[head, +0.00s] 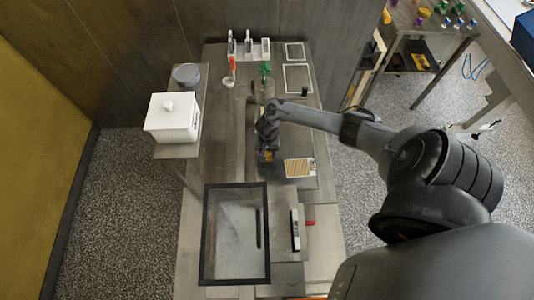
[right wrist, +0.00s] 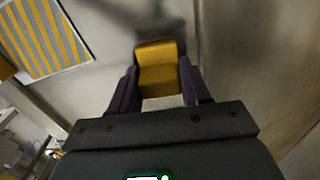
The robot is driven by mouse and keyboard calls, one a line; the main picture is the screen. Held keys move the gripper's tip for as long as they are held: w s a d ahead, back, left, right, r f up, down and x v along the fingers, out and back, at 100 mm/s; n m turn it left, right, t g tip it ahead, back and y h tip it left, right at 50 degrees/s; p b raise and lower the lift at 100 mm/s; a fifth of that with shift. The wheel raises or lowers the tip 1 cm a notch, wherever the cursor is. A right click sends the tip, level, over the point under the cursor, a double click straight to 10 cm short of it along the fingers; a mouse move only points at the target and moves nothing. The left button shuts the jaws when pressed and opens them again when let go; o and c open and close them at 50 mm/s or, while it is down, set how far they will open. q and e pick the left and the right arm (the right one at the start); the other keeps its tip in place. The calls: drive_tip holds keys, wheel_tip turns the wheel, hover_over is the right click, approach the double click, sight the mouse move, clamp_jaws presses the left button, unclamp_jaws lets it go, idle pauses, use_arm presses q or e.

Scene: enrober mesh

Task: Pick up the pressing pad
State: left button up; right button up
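The pressing pad appears to be the yellow block (right wrist: 158,68) in the right wrist view. It fills the gap between the two dark fingers of my right gripper (right wrist: 160,88), which looks shut on it. In the head view my right gripper (head: 267,142) points down over the worktop, with a bit of yellow (head: 267,155) showing at its tips. The gripper hides most of the pad there, and I cannot tell whether the pad is clear of the surface. My left gripper is in neither view.
A yellow-striped card (head: 299,168) lies just right of the gripper; it also shows in the right wrist view (right wrist: 42,38). A dark-framed tray (head: 207,240) lies nearer. A white lidded box (head: 172,118) stands left. A white rack (head: 248,47) stands at the back.

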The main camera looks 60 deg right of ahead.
drive_tip(key=c, duration=0.4)
drive_tip(key=shift+r, duration=0.1)
wheel_tip(320, 180, up, 8)
drive_tip(key=shift+r+p, duration=0.2)
drive_tip(key=shift+p, duration=0.95)
drive_tip(key=shift+r, duration=0.7)
